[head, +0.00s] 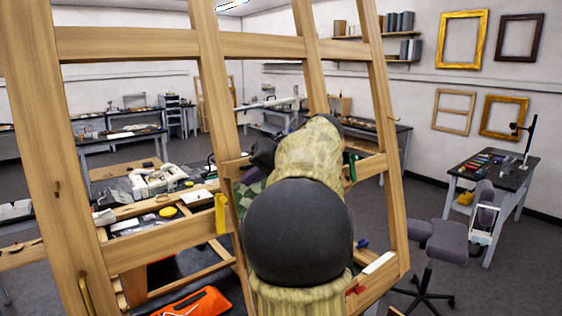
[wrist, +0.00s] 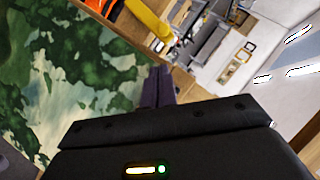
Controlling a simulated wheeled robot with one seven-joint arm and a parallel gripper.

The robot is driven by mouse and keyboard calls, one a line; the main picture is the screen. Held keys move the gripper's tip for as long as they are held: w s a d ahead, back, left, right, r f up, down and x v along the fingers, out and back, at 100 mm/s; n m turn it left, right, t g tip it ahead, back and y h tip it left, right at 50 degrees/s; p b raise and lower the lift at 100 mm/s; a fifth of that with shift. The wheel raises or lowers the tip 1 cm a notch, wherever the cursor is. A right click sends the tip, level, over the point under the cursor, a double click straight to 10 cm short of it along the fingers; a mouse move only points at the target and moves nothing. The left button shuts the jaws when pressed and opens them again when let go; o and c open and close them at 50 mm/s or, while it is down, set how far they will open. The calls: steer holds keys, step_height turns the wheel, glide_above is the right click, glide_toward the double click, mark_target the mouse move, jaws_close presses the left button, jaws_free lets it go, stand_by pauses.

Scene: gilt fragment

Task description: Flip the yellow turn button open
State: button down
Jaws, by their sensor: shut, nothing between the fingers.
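The yellow turn button (head: 220,213) sits upright on the wooden frame, left of my arm in the head view. In the wrist view a yellow elongated piece (wrist: 150,22), which looks like the same button, lies beyond my fingertips with a visible gap. My gripper (wrist: 158,72) has its dark fingers together and empty, beside the green painted panel (wrist: 65,70).
Tall wooden frame bars (head: 207,80) stand close on both sides of my arm. An orange object (head: 195,303) lies low at the front. A grey stool (head: 447,242) stands at the right. Workbenches (head: 125,137) stand behind the frame.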

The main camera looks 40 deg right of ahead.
steer(key=b+v, duration=0.2)
steer(key=v, duration=0.6)
steer(key=shift+s+d, duration=0.25)
steer(key=shift+f, duration=0.25)
